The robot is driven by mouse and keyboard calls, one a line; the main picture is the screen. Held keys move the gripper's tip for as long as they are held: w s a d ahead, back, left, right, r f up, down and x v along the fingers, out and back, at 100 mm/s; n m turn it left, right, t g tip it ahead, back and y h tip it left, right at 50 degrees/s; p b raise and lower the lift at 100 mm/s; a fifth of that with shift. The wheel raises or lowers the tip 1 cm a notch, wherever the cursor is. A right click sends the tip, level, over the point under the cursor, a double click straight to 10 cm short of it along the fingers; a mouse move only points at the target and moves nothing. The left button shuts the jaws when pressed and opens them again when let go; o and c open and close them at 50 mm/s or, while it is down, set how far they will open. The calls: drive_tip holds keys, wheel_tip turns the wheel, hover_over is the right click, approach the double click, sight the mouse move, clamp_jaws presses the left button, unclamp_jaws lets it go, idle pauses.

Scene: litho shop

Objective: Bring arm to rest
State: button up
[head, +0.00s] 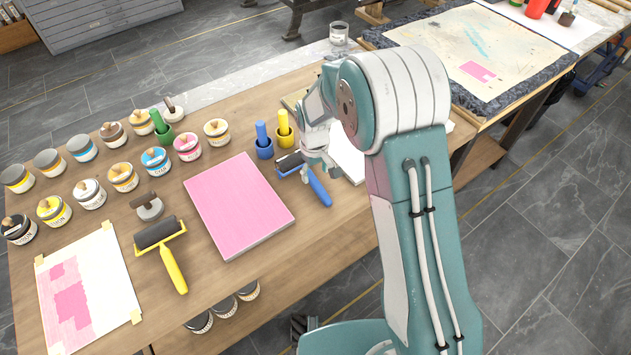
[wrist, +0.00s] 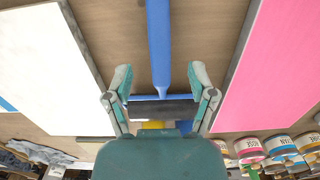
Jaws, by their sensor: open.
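My gripper (wrist: 160,85) is open and empty in the wrist view, its two fingers on either side of the blue-handled roller (wrist: 157,40). In the head view my gripper (head: 323,168) hangs over the right part of the wooden table, right beside that roller (head: 318,188), whose dark drum is partly hidden by my arm. I cannot tell whether the fingers touch the roller. My arm is bent, reaching out and down over the table.
A pink slab (head: 238,205) lies left of my gripper, and a white slab (head: 348,158) lies to its right, partly hidden.

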wheel_tip(320, 180, up, 7)
drive_tip(key=shift+w+f, duration=0.15)
drive_tip(key=shift+f, duration=0.05)
drive_tip(key=shift+a, duration=0.1)
drive_tip(key=s+d+r+m+t, duration=0.2)
drive_tip(key=s+d+r, duration=0.25)
drive_tip(key=r, duration=0.35)
drive_tip(key=s+d+r+m+t, duration=0.1)
drive_tip(key=s+d+r, duration=0.3)
drive_tip(key=s+r, duration=0.3)
drive_tip(key=s+d+r+m+t, duration=0.1)
drive_tip(key=s+d+r+m, duration=0.1)
drive_tip(key=s, duration=0.5)
drive_tip(key=s+d+r+m+t, duration=0.1)
drive_tip(key=s+d+r+t, duration=0.1)
drive_tip(key=s, duration=0.5)
drive_tip(key=shift+s+d+r+m, duration=0.2)
drive_tip(key=shift+d+r+m, duration=0.2)
drive_tip(key=shift+d+r, duration=0.6)
drive_tip(key=shift+d+f, duration=0.15)
